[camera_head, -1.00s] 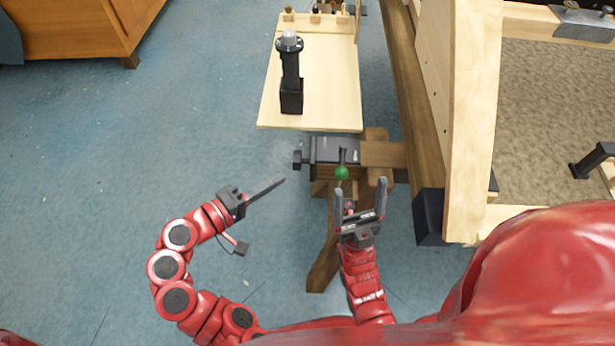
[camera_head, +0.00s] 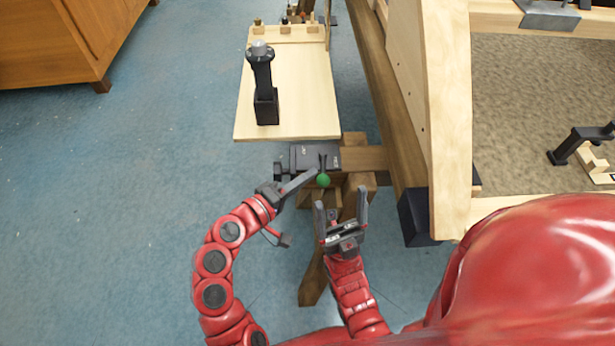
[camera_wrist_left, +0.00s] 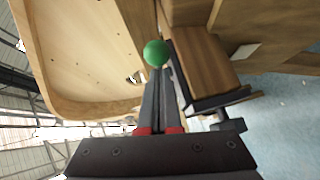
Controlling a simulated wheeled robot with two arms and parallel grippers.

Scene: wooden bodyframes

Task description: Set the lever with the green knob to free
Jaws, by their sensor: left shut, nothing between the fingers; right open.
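The green knob (camera_head: 323,180) sits on a short dark lever on a dark metal block (camera_head: 303,156), at the near end of the wooden stand. In the left wrist view, the green knob (camera_wrist_left: 156,53) shows just beyond my fingertips. My left gripper (camera_head: 312,174) is shut with nothing in it, its tips close to the left side of the knob; whether they touch it I cannot tell. The shut fingers also show in the left wrist view (camera_wrist_left: 160,75). My right gripper (camera_head: 340,200) is open and empty, just below the knob, fingers pointing up the picture.
A pale wooden board (camera_head: 300,100) with a black post (camera_head: 264,85) stands beyond the block. A large wooden frame (camera_head: 447,110) rises on the right. A wooden cabinet (camera_head: 60,40) stands at the back left. The blue floor at left is clear.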

